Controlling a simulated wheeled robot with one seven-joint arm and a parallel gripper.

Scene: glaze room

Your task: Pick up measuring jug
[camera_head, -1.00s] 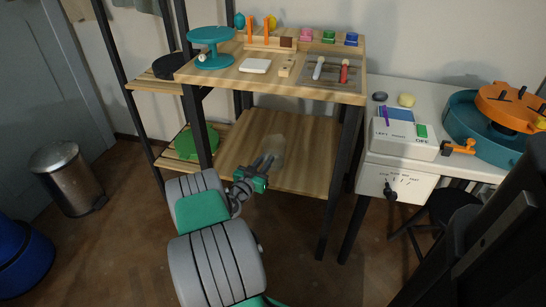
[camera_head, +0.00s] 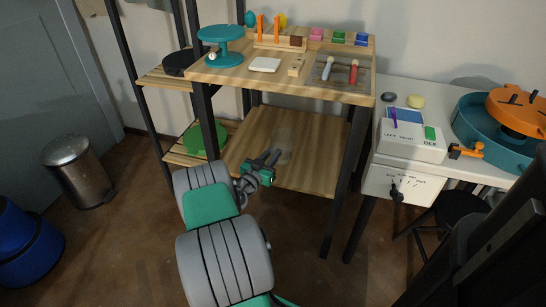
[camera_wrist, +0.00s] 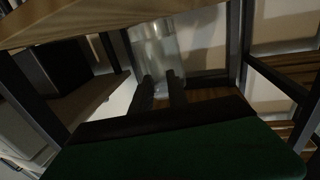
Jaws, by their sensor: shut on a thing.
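The measuring jug (camera_head: 285,143) is clear and faint in the head view, at the wooden lower shelf (camera_head: 310,172) of the bench. My gripper (camera_head: 274,157) reaches in from the front left and is shut on the jug. In the wrist view the jug (camera_wrist: 158,48) looks like a clear upright cylinder, with the two dark fingers (camera_wrist: 161,92) at its lower part. The fingers and the dark wrist body hide part of its bottom. I cannot tell whether its base touches the shelf.
The bench top (camera_head: 225,77) is above the jug, carrying a teal stand (camera_head: 221,33) and tools. Dark bench legs (camera_head: 338,185) flank the opening. A white table (camera_head: 455,100) with a teal and orange wheel stands right. A metal bin (camera_head: 78,172) stands left; floor between is clear.

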